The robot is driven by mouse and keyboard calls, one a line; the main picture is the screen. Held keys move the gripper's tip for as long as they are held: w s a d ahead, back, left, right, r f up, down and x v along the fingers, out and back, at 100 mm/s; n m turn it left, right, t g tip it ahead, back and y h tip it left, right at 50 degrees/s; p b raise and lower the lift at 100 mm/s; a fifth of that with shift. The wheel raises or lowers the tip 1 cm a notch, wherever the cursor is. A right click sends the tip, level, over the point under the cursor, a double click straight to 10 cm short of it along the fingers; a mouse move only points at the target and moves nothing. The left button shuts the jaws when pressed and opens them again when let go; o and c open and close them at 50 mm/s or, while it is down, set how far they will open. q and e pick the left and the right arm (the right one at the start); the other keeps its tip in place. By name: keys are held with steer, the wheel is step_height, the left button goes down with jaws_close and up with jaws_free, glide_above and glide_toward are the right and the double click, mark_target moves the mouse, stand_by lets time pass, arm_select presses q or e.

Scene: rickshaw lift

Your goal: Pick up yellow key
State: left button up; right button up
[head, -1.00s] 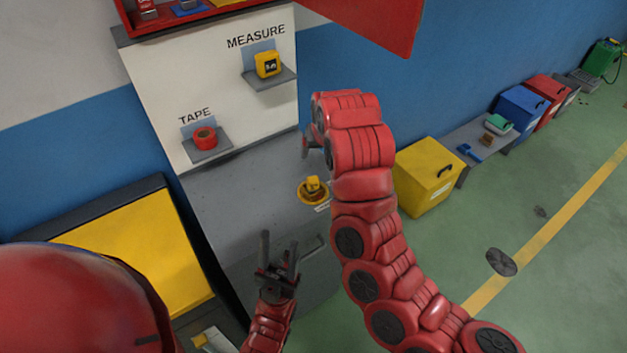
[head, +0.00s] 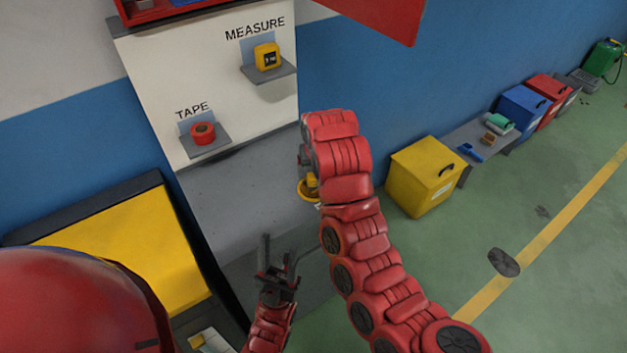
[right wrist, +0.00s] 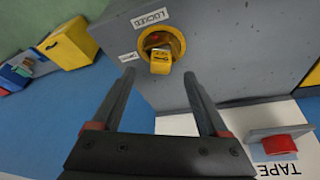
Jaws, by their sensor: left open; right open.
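The yellow key (right wrist: 160,62) sits in a round yellow lock (right wrist: 178,42) on the grey worktop (right wrist: 230,50), beside a label reading LOCKED. In the head view the key (head: 312,181) is partly hidden by my right arm. My right gripper (right wrist: 159,75) is open and empty, its fingertips pointing toward the key, one to each side of it in the picture; the distance between them is hard to tell. In the head view the right gripper (head: 304,157) shows only as a sliver beside the arm. My left gripper (head: 281,250) is open and empty over the near part of the worktop.
A red tape roll (head: 203,133) and a yellow measure (head: 267,57) sit on small shelves of the white panel (head: 165,100). A yellow box (head: 412,180) stands on the floor to the right.

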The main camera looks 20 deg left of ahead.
mark_target(314, 178)
steer(key=shift+f, duration=0.3)
steer(key=shift+w+a+f+p, duration=0.15)
steer(key=shift+w+f+p, duration=0.1)
steer(key=shift+p, duration=0.25)
steer(key=p+x, duration=0.1)
steer(key=x, duration=0.2)
steer(key=shift+w+a+f+p, duration=0.1)
steer(key=shift+p, duration=0.3)
steer(key=shift+w+a+f, duration=0.15)
steer(key=shift+w+f, duration=0.05)
steer(key=shift+f, duration=0.4)
jaws_close()
